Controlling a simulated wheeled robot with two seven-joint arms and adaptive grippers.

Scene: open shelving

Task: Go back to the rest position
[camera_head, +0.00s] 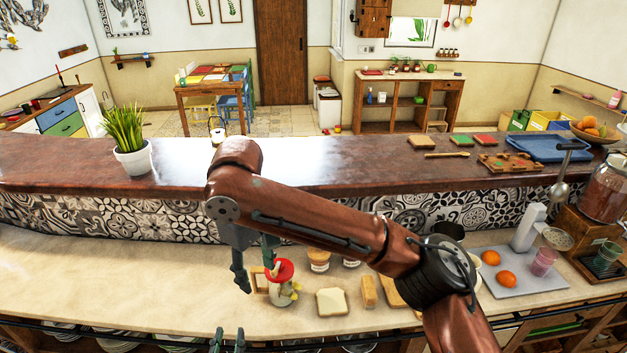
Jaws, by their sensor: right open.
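My right arm reaches in from the lower right across the counter. Its gripper (256,272) hangs open over the lower counter (130,275), by a glass jar with a red lid (283,291). One finger overlaps the lid in the picture; I cannot tell whether they touch. My left gripper (228,342) shows only its fingertips at the bottom edge, in front of the counter. They are apart with nothing seen between them.
Bread slices (331,301), small jars (318,260) and a grey tray (520,272) with oranges stand right of the red-lidded jar. A potted plant (132,158) stands on the raised brown ledge (60,165). The lower counter's left part is clear.

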